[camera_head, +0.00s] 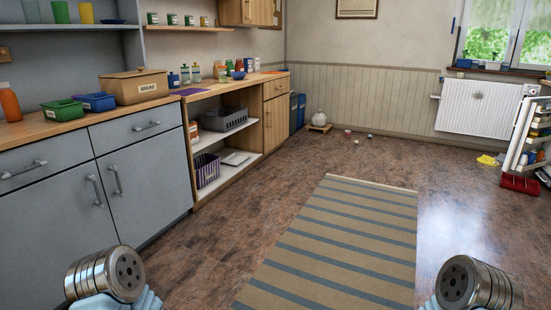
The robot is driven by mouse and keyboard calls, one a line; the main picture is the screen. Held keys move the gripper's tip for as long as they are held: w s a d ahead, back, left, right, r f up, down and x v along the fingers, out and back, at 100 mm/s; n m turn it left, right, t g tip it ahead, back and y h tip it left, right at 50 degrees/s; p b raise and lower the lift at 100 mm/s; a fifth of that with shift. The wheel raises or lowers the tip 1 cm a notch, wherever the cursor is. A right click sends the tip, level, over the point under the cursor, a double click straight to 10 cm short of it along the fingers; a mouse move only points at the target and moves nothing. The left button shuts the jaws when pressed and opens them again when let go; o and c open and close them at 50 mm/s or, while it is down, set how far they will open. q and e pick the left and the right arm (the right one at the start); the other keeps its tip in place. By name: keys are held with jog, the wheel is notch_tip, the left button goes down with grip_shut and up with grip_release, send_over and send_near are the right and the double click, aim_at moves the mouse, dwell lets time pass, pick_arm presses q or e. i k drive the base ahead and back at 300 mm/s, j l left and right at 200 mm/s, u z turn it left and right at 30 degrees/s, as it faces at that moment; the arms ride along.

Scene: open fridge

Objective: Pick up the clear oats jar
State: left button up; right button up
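I cannot make out a clear oats jar for certain. Several small jars and bottles (196,73) with coloured lids stand at the back of the wooden counter on the left, too small to read. More small labelled jars (172,19) stand on the wall shelf above. A pale rounded container (319,117) stands on a low wooden board on the floor at the far wall. Only metallic parts of my two arms show at the bottom left and bottom right. Neither gripper's fingers are in view.
Grey cabinets (140,170) and an open wooden shelf unit (215,143) line the left side. A bread box (134,86) is on the counter. A striped rug (340,240) lies on open floor.

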aim_at(223, 77)
jog(key=i, duration=2.75)
